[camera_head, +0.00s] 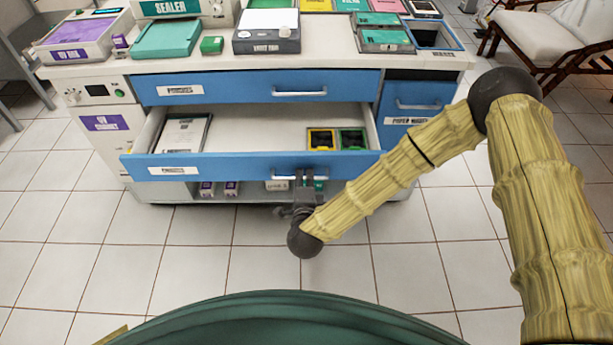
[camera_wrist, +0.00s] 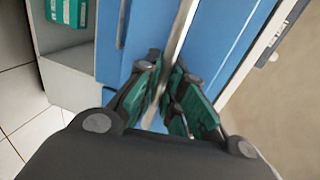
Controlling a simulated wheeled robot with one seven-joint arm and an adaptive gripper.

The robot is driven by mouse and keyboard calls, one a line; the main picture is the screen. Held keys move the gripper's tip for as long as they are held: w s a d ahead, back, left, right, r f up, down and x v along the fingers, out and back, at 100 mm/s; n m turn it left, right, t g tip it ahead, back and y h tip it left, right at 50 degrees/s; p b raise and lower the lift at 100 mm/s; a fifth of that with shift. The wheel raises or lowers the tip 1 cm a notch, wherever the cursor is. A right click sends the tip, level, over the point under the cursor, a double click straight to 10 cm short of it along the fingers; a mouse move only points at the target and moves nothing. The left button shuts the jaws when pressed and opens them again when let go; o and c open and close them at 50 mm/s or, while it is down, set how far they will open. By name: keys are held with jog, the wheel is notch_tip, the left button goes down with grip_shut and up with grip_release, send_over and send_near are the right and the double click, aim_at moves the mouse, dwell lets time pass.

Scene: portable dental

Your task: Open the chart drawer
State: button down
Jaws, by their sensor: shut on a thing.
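The chart drawer (camera_head: 240,165) is the lower wide blue-fronted drawer of the cabinet, and it stands pulled out in the head view. Inside it lie a stack of papers or a chart (camera_head: 184,134) at the left and a yellow and a green box (camera_head: 336,139) at the right. My gripper (camera_head: 303,186) is at the right part of the drawer front. In the wrist view my gripper's green-padded fingers (camera_wrist: 167,100) are shut around the metal bar handle (camera_wrist: 181,35) on the blue front. The drawer label is too small to read surely.
A closed blue drawer (camera_head: 240,87) sits above, and a smaller blue drawer (camera_head: 412,103) sits at the right. The white counter (camera_head: 215,62) carries several devices and boxes. An open shelf below holds small boxes (camera_head: 218,188). The tiled floor in front is clear. A wooden chair (camera_head: 550,38) stands at the far right.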

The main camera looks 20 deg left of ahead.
jog(key=c, duration=1.5)
grip_release()
jog(key=shift+c, duration=0.2)
jog(key=shift+s, duration=0.1)
jog(key=v, duration=1.2)
